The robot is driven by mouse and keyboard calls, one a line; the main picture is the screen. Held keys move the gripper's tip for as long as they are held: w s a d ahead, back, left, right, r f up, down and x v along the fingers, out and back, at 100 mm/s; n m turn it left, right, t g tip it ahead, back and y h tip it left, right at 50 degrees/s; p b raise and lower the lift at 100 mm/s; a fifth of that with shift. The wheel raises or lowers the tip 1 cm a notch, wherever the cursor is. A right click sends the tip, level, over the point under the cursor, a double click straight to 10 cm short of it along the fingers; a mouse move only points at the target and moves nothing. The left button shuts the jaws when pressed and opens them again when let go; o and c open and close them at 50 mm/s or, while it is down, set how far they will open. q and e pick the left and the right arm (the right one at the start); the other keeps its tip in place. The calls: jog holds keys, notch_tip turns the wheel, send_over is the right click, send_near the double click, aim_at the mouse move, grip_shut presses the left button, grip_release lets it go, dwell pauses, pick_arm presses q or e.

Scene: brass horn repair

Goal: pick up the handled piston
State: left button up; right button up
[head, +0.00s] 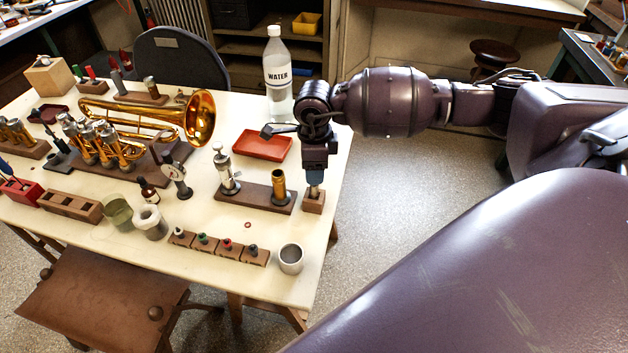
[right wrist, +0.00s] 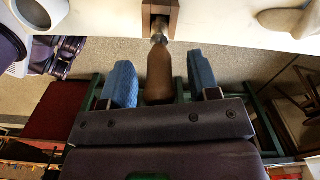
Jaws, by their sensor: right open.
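My right gripper (head: 314,183) points down over a small wooden block (head: 313,203) at the table's right edge. In the right wrist view, its blue fingertips (right wrist: 161,80) are open on either side of a brown wooden handle (right wrist: 160,72), with a gap on each side. A metal shank joins the handle to the block (right wrist: 160,8); its lower end is hidden. I take this to be the handled piston, but its piston end does not show. A silver piston-like piece with a pale knob (head: 226,168) also stands upright in a wooden stand. My left gripper is out of view.
Beside the block, the wooden stand (head: 243,193) also holds a brass cylinder (head: 279,187). A metal cup (head: 291,259) stands in front. A red tray (head: 262,146) and a water bottle (head: 277,75) are behind. The brass horn (head: 200,118) lies further left.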

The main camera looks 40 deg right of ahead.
jog(key=shift+c, duration=0.4)
grip_shut()
jog(key=shift+r, duration=0.1)
notch_tip(320, 180, up, 20)
jog(key=p, duration=0.1)
dwell(0.3)
